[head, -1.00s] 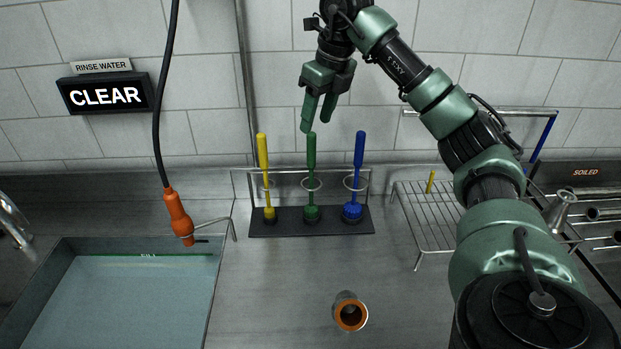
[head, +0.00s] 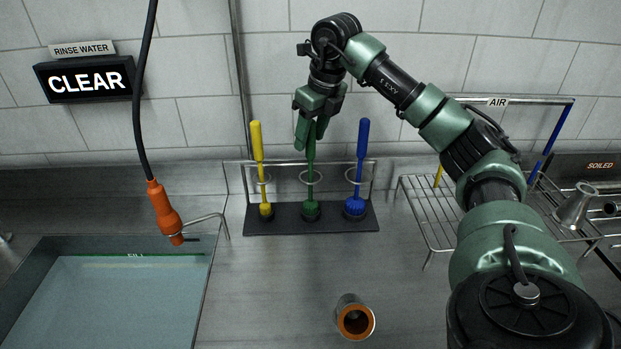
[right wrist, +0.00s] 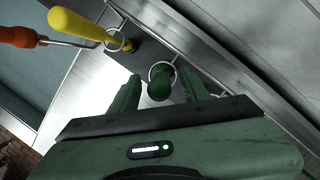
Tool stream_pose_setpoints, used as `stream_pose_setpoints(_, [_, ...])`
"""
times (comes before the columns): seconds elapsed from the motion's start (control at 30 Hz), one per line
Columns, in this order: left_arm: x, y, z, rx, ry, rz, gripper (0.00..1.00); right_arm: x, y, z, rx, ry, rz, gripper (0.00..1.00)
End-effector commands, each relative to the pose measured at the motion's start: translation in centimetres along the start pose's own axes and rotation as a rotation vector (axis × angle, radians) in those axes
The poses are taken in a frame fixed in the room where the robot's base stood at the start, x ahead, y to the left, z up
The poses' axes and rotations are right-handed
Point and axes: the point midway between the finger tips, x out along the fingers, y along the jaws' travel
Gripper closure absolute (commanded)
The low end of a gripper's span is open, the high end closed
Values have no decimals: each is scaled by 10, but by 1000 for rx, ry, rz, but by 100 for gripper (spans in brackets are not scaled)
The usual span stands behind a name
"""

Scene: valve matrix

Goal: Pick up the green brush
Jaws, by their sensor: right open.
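The green brush (head: 311,180) stands upright in the middle ring of a rack, between a yellow brush (head: 260,170) and a blue brush (head: 360,170). My right gripper (head: 308,146) points down at the top of the green brush's handle and hides its upper end. In the right wrist view the green handle (right wrist: 160,82) shows between the two open fingers, with gaps beside it. The right gripper (right wrist: 160,90) is open and holds nothing. My left gripper is not in view.
The black rack base (head: 285,221) stands on a steel counter. An orange sprayer (head: 166,212) hangs at the left above a water-filled sink (head: 125,300). A metal cup with an orange rim (head: 354,318) is in front. A wire rack (head: 430,215) is at the right.

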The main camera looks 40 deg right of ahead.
Motion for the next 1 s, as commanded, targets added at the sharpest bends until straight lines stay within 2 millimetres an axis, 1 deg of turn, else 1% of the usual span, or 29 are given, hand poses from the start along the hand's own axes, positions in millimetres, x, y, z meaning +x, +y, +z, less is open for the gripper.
stream_pose_setpoints(0.03, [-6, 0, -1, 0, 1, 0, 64, 6, 1, -1, 0, 6, 0, 53])
stream_pose_setpoints(0.1, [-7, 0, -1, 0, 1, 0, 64, 17, 1, -1, 1, 5, 0, 53])
stream_pose_setpoints(0.2, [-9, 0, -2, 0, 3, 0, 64, 26, 1, -1, 1, 3, 1, 53])
stream_pose_setpoints(0.47, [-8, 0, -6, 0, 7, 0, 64, 29, 1, 0, 1, -1, 0, 53])
stream_pose_setpoints(0.5, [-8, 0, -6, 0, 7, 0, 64, 29, 1, 0, 1, 0, 0, 65])
stream_pose_setpoints(0.57, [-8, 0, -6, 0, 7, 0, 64, 29, 1, 0, 1, 0, 0, 81])
stream_pose_setpoints(0.6, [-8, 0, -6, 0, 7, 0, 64, 29, 1, 0, 1, 0, 0, 92])
stream_pose_setpoints(0.63, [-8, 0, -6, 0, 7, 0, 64, 29, 1, 0, 1, 0, 0, 100])
stream_pose_setpoints(1.0, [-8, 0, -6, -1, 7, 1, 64, 27, 1, 0, 1, -1, 0, 100])
